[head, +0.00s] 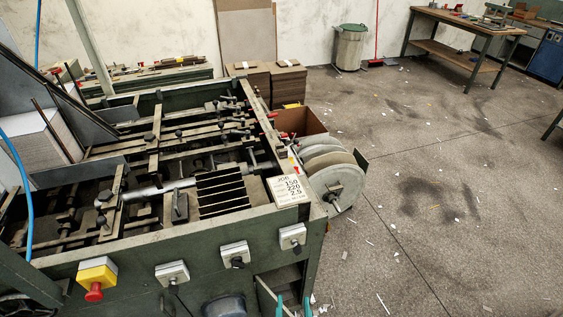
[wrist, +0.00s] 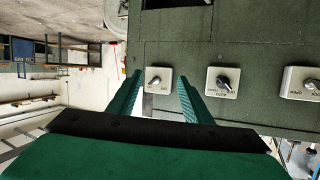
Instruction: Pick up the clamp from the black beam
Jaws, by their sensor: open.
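Several small dark clamps with knobs sit on the bars across the green machine (head: 150,242) in the head view. One dark clamp (head: 237,133) is at the right of the bars. I cannot tell which of them is the task's clamp, or which dark bar is the black beam. My gripper (head: 293,307) shows only as two green fingertips at the bottom edge, in front of the machine's front right corner and well away from the clamps. In the wrist view my gripper (wrist: 158,80) is open and empty, its fingers pointing at the machine's green panel. No clamp shows there.
Rotary switches (head: 234,254) and a red stop button (head: 94,292) stick out from the machine's front. A job card (head: 288,190) and grey discs (head: 334,177) are at its right end. A workbench (head: 463,40) stands at the back right. The floor (head: 440,170) between is open, with scraps.

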